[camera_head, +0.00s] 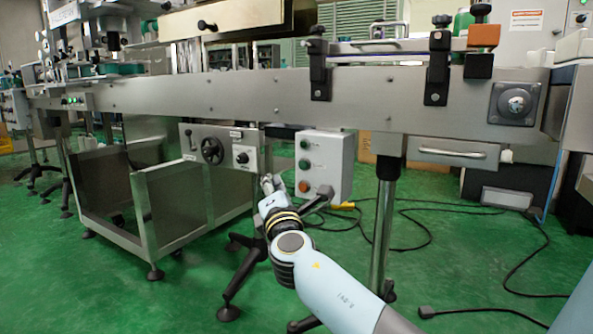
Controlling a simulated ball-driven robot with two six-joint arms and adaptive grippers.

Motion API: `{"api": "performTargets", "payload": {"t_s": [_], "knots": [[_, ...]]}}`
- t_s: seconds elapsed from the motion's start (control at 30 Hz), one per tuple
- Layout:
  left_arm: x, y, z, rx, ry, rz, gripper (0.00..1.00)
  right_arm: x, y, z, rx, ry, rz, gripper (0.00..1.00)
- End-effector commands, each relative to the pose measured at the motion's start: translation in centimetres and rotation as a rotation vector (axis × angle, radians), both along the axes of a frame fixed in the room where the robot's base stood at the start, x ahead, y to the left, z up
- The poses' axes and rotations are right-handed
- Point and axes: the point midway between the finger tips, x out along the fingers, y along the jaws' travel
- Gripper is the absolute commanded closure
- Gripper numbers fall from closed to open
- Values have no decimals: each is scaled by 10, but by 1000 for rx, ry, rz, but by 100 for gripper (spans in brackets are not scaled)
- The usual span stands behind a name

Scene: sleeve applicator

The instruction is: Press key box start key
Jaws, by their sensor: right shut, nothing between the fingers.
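The key box (334,165) is a pale grey box below the conveyor rail. Its left-facing side carries a column of round keys: a dark green upper key (304,144), a green middle key (304,165) and an orange-red lower key (304,186). The key labels are too small to read, so I cannot tell which is the start key. My right gripper (269,181) is shut and empty, just left of the key box at about the height of the lower key. It appears apart from the keys. My left gripper is out of view.
The steel conveyor rail (225,97) runs above the box. A panel with a black handwheel (212,150) and a knob stands left of my gripper. A support post (382,230) stands to the right. Black cables (425,232) lie on the green floor.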

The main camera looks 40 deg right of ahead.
Motion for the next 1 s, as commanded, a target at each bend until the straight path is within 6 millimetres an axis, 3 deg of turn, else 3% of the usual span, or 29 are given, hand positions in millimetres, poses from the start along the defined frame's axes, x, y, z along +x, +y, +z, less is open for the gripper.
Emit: {"api": "performTargets", "payload": {"t_s": [0.47,1.0], "knots": [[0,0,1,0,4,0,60,2,-5,1,-4,-1,0,100],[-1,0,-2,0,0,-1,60,28,-67,-2,-3,0,0,100]]}}
